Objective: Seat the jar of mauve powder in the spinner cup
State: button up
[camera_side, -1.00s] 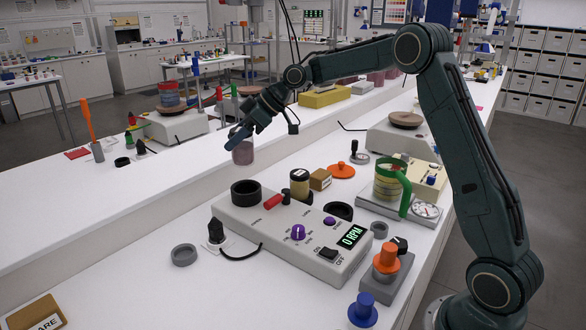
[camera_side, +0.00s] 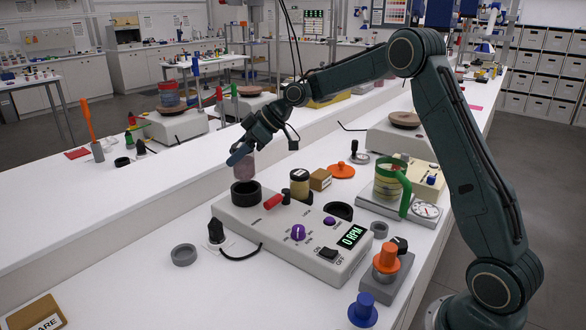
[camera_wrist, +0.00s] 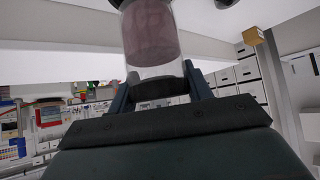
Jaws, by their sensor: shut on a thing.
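The jar of mauve powder (camera_side: 244,167) hangs from my gripper (camera_side: 240,152), which is shut on its top. It stands close to upright, just above the black spinner cup (camera_side: 246,193) at the left end of the grey spinner box (camera_side: 290,231). A small gap seems to lie between the jar's base and the cup's rim. In the wrist view the clear jar with mauve powder (camera_wrist: 150,35) shows between my fingers, its dark cap toward the palm. A dark ring shape appears at the far end of the jar there.
The spinner box bears a red piece (camera_side: 275,201), a purple knob (camera_side: 298,232) and a display reading 0 RPM (camera_side: 351,236). A black-lidded jar (camera_side: 299,184) and a cardboard box (camera_side: 320,179) stand just behind it. A grey ring (camera_side: 184,255) lies at left on clear bench.

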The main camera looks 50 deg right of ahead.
aim_at(239, 173)
jog(key=shift+f, duration=0.8)
jog(key=shift+f, duration=2.2)
dwell(1.4)
jog(key=o, duration=1.1)
jog(key=v, duration=1.4)
jog(key=shift+a, duration=0.1)
